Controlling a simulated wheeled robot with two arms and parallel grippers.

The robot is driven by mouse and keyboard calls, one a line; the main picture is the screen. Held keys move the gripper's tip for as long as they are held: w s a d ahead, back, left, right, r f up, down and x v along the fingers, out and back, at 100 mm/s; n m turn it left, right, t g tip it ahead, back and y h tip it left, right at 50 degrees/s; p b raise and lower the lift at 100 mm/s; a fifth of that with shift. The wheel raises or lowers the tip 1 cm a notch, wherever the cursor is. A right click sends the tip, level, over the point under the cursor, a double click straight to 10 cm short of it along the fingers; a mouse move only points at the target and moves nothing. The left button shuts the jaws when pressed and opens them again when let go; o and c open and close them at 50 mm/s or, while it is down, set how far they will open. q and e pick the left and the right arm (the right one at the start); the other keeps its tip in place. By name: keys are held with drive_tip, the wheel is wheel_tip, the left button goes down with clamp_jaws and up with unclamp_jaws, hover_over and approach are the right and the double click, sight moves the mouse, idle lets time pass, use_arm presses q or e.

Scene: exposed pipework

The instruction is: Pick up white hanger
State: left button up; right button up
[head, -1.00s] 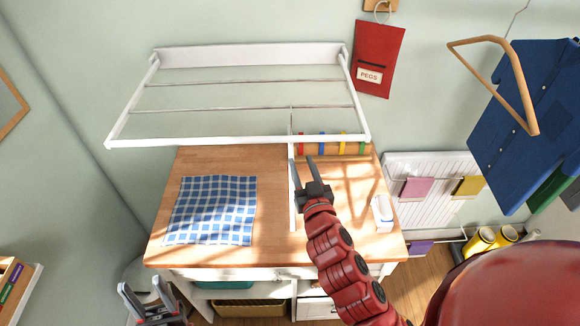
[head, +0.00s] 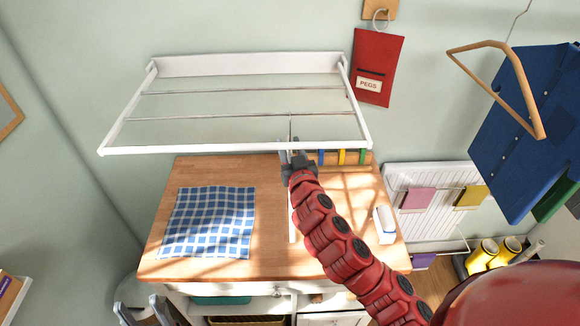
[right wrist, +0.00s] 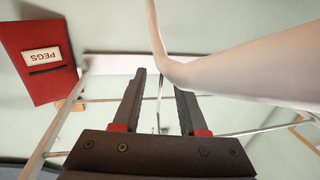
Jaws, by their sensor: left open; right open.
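The white hanger (head: 292,230) hangs nearly edge-on from the white drying rack (head: 235,149); my right arm covers much of it in the head view. In the right wrist view the hanger (right wrist: 240,70) is large and close, a bent white bar beyond the fingers. My right gripper (head: 291,146) is open at the rack's front bar, by the hanger's upper part. In the right wrist view a thin wire, seemingly the hook, shows between the open fingers (right wrist: 160,85).
A wooden counter (head: 270,200) with a blue checked cloth (head: 208,222) lies below the rack. A red PEGS bag (head: 377,66) hangs on the wall. A wooden hanger (head: 515,75) and a blue shirt (head: 520,130) hang at the right.

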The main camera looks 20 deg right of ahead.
drive_tip(key=shift+w+d+p, duration=0.1)
drive_tip(key=shift+w+p, duration=0.2)
drive_tip(key=shift+w, duration=0.9)
clamp_jaws()
idle(0.6)
